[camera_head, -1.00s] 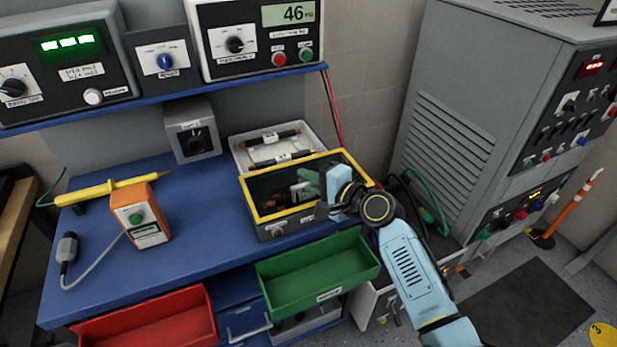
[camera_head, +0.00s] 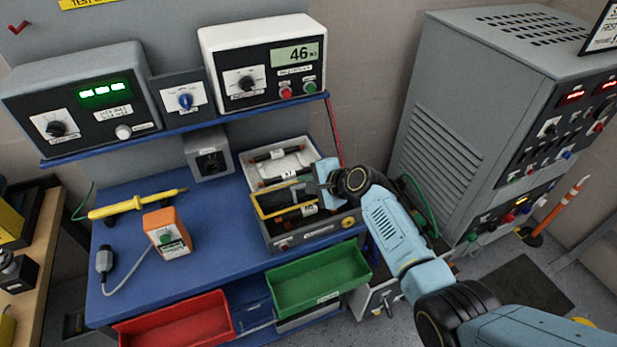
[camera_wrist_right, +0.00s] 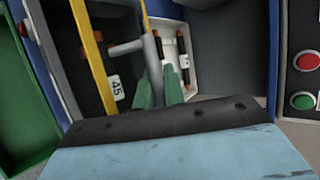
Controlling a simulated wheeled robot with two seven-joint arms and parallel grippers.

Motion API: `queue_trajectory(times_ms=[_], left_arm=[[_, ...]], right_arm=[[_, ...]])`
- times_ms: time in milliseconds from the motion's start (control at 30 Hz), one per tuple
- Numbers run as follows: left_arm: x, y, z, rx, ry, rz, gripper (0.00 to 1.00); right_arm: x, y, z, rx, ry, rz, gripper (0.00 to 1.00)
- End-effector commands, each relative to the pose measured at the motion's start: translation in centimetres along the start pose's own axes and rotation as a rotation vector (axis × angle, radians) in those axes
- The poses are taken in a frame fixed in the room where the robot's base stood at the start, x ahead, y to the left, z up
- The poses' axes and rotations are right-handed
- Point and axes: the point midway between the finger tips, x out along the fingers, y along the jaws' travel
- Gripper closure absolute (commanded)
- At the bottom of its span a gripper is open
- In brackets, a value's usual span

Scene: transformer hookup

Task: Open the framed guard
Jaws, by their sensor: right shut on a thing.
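The framed guard (camera_head: 287,213) has a yellow rim and a dark see-through middle. It belongs to a grey box (camera_head: 317,236) on the blue bench, and it looks tilted up from the box's front edge. How far it is raised is hard to tell. My right gripper (camera_head: 313,190) is over the guard's right side, its fingertips partly hidden by my wrist. My left gripper is not in view.
A white tray (camera_head: 297,156) with dark probes lies behind the box. Green (camera_head: 320,283) and red (camera_head: 180,322) bins hang at the bench's front. A tall grey cabinet (camera_head: 445,140) stands right.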

Motion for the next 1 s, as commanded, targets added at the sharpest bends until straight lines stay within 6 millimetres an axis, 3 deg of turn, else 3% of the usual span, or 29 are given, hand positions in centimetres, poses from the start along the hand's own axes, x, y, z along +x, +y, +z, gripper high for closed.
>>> queue_trajectory(times_ms=[33,300,1000], left_arm=[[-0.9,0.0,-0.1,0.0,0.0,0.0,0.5],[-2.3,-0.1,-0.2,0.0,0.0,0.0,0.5],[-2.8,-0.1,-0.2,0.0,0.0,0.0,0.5]], right_arm=[[-0.2,-1.0,0.1,0.008,0.001,0.016,1.0],[0.2,-2.1,-0.1,0.049,0.001,0.114,1.0],[0.5,-2.4,-0.3,0.07,0.002,0.168,1.0]])
